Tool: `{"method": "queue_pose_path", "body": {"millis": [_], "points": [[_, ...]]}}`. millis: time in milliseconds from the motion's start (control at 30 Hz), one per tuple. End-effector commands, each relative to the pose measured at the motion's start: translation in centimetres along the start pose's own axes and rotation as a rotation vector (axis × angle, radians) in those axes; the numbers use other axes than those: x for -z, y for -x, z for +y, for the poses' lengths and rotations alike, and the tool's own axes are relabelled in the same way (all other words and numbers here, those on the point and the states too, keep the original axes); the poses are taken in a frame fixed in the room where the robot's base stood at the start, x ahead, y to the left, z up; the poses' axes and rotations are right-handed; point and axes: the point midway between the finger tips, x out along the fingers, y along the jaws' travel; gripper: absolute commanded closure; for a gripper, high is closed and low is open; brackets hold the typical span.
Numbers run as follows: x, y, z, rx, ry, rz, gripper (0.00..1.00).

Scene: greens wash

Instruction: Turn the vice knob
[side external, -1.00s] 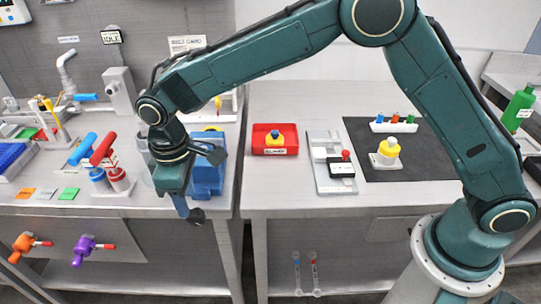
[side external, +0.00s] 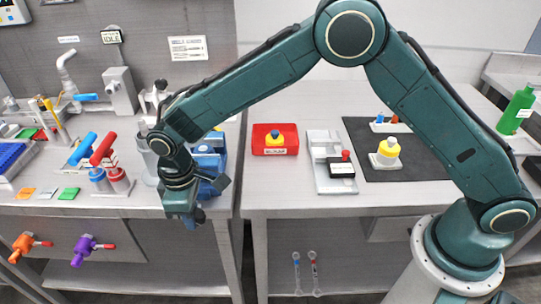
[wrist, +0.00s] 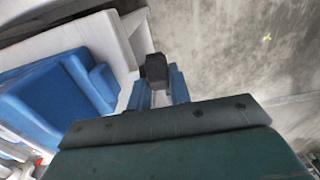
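The blue vice (side external: 206,160) stands at the front right edge of the left bench, partly hidden behind my wrist. Its dark knob (side external: 200,215) sticks out in front of the bench edge. In the wrist view the blue vice body (wrist: 50,100) is at the left, and the dark blocky knob (wrist: 155,68) is at the top centre. My gripper (wrist: 158,82) has two blue fingers standing apart, one on each side of the knob's line. I cannot tell whether they touch it. In the side view my gripper (side external: 190,219) is low beside the knob, its fingers mostly hidden.
Orange (side external: 25,243) and purple (side external: 85,248) valves stick out below the bench front. A red tray (side external: 274,150) lies on the right bench, across a gap. Open floor lies before the bench.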

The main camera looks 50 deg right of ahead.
Motion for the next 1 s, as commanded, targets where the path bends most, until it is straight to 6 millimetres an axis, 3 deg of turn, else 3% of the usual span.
{"method": "queue_pose_path", "body": {"millis": [100, 367, 1000], "points": [[0.00, 0.02, 0.01, 0.000, 0.000, 0.000, 1.00], [0.10, -0.07, 0.05, -0.001, 0.000, -0.025, 1.00], [0.52, -0.40, 0.38, -0.012, 0.000, -0.274, 1.00]]}}
